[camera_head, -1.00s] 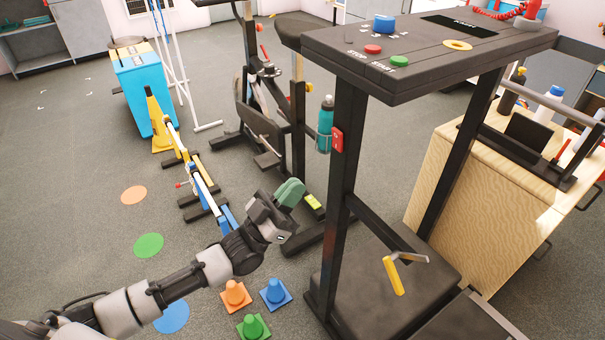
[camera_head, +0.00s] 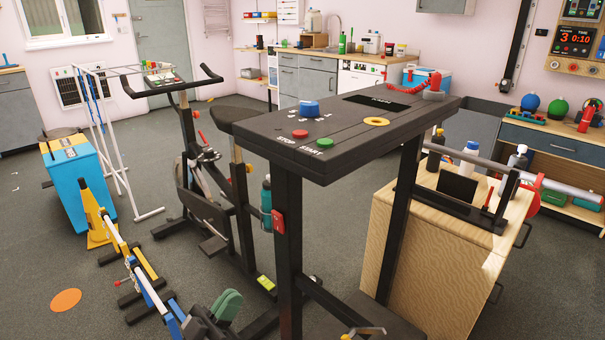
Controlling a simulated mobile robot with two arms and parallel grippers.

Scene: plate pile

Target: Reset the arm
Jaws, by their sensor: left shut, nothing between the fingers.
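My left gripper (camera_head: 227,303) shows at the bottom of the head view, with its green fingertips pressed together and nothing between them. Most of my left arm is below the picture edge. The gripper is left of the black post of the treadmill console (camera_head: 340,135) and apart from it, as far as I can see.
An exercise bike (camera_head: 205,190) stands behind the console. A low rack with blue and yellow bars (camera_head: 145,285) lies to the left. A blue box (camera_head: 78,185) stands beyond it. A wooden cabinet (camera_head: 425,255) stands at the right. Grey floor is open at far left.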

